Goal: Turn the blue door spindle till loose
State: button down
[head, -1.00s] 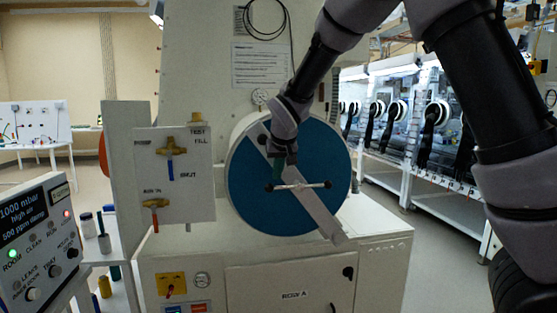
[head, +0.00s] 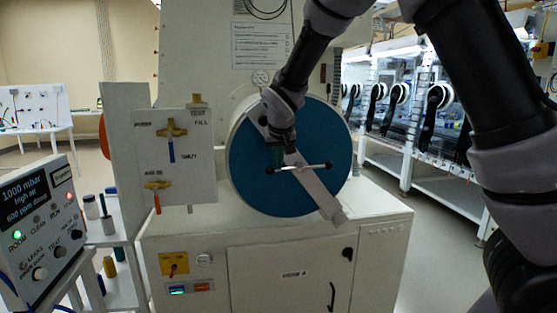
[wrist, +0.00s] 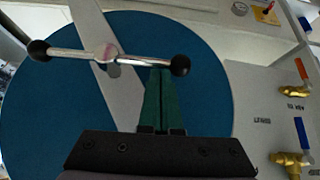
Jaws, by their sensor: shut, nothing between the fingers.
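The round blue door (head: 255,185) is closed on the white chamber, with a pale diagonal bar (head: 322,200) across it. The spindle (head: 312,167) is a thin silver cross-handle with black end knobs, nearly level at the door's middle. In the wrist view the spindle (wrist: 72,53) shows its hub on the diagonal bar. My gripper (wrist: 160,72) has green fingers, shut and empty. Its tips are by the underside of the rod, just beside the right-hand knob (wrist: 180,66) in the wrist view. I cannot tell whether they touch. In the head view my gripper (head: 278,160) is at the handle's left half.
A valve panel (head: 190,165) with brass valves stands left of the door. A control box (head: 40,220) with a lit display is at lower left. A shelf with bottles (head: 92,208) is beside it. Gloveboxes (head: 430,130) line the right, with open floor before them.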

notch_tip(320, 180, down, 8)
jog(key=n+t+h, duration=0.3)
jog(key=t+h, duration=0.1)
jog(key=h, duration=0.5)
jog(key=shift+d+r+n, duration=0.15)
jog(key=shift+n, duration=0.25)
dwell(0.3)
jog(key=shift+w, duration=0.1)
